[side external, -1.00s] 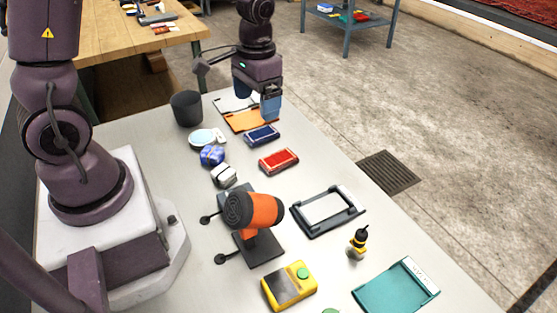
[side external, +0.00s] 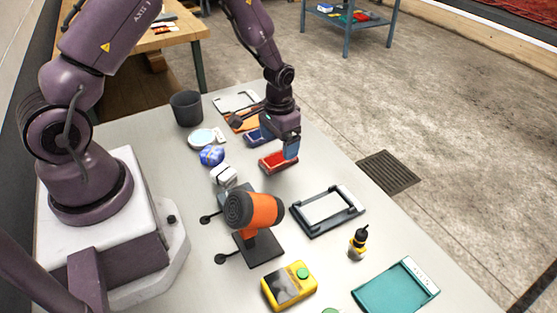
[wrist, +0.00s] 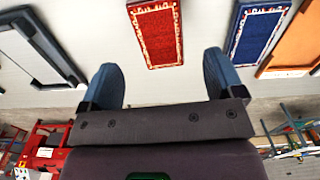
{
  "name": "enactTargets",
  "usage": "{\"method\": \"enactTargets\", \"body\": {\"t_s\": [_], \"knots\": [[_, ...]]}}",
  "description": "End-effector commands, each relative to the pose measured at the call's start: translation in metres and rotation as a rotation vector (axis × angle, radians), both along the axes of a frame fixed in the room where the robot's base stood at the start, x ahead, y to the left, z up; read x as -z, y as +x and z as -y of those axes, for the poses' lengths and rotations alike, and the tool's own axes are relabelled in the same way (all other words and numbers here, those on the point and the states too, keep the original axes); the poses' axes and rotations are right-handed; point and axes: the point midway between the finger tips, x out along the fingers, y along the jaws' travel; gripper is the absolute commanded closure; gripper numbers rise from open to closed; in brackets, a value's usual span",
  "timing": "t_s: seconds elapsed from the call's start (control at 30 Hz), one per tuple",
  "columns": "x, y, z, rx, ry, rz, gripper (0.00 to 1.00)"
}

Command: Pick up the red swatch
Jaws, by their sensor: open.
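The red swatch (side external: 272,163) is a small rectangular red piece with a patterned light border and a dark edge, lying flat on the grey table. In the wrist view the red swatch (wrist: 158,32) shows ahead of and between the fingertips, its far end cut off by the frame. My gripper (side external: 288,148) is above the swatch's right end in the side view and partly covers it. In the wrist view my gripper (wrist: 160,72) has its two blue-grey fingers wide apart with nothing between them. Whether the fingers touch the table is unclear.
A blue swatch (wrist: 258,30) lies beside the red one, with an orange panel (wrist: 297,45) beyond. A dark frame (side external: 327,212), an orange-and-black device (side external: 254,210) and a yellow meter (side external: 289,287) stand nearer the side camera. A dark cup (side external: 186,108) stands at the back.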

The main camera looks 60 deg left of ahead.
Motion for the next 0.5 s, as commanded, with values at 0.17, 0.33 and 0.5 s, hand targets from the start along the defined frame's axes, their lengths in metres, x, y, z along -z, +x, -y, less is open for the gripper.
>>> {"method": "enactTargets", "body": {"t_s": [0.17, 0.33, 0.5], "knots": [[0.027, -0.002, 0.000, 0.000, 0.000, -0.005, 0.13], [0.046, -0.002, 0.000, 0.000, 0.000, -0.003, 0.13], [0.049, -0.001, 0.000, 0.000, 0.000, -0.001, 0.13]]}}
